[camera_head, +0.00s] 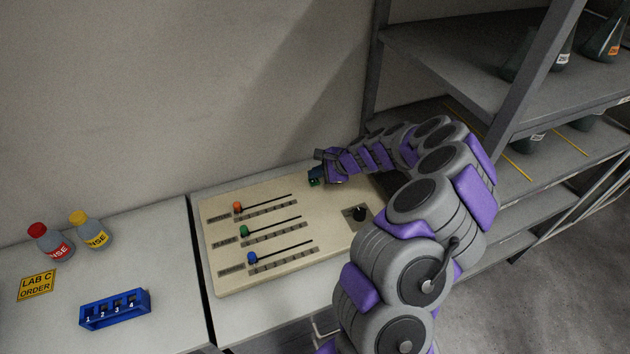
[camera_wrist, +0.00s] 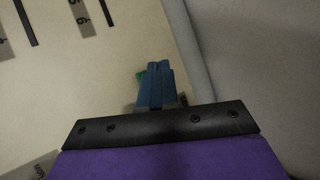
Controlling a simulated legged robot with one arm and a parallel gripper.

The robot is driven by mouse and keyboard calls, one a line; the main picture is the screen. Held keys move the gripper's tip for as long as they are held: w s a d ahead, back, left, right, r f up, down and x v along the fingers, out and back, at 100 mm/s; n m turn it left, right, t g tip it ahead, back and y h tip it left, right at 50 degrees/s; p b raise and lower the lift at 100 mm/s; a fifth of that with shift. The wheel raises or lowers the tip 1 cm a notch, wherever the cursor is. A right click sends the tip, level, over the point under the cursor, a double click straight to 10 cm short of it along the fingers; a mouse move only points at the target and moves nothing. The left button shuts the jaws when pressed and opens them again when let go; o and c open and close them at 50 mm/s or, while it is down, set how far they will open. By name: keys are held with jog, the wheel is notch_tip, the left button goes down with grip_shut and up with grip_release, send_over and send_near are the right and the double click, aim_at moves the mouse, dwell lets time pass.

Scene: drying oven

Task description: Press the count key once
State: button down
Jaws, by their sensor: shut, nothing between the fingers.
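A cream control panel (camera_head: 290,268) lies on the bench, and part of its face (camera_wrist: 70,100) shows in the wrist view. My gripper (camera_head: 314,176) is over the panel's far right part, with its blue fingers shut and empty. In the wrist view my gripper (camera_wrist: 156,72) points at the panel face. A small green key (camera_wrist: 141,77) shows beside the fingertips, mostly hidden behind them. I cannot tell whether the fingers touch it. Its label cannot be read.
The panel has three sliders with orange (camera_head: 237,207), green (camera_head: 244,231) and blue (camera_head: 252,258) knobs. A black rotary knob (camera_head: 359,213) is near my arm. Two bottles (camera_head: 52,243) and a blue rack (camera_head: 115,309) stand left. Metal shelving (camera_head: 430,52) rises at right, a wall behind.

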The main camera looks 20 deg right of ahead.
jog(key=shift+a, duration=0.3)
jog(key=shift+d, duration=0.8)
jog(key=shift+a, duration=0.65)
jog(key=shift+d, duration=0.1)
jog(key=shift+d, duration=0.35)
jog(key=shift+a+f, duration=0.3)
jog(key=shift+a, duration=0.25)
jog(key=shift+d, duration=0.2)
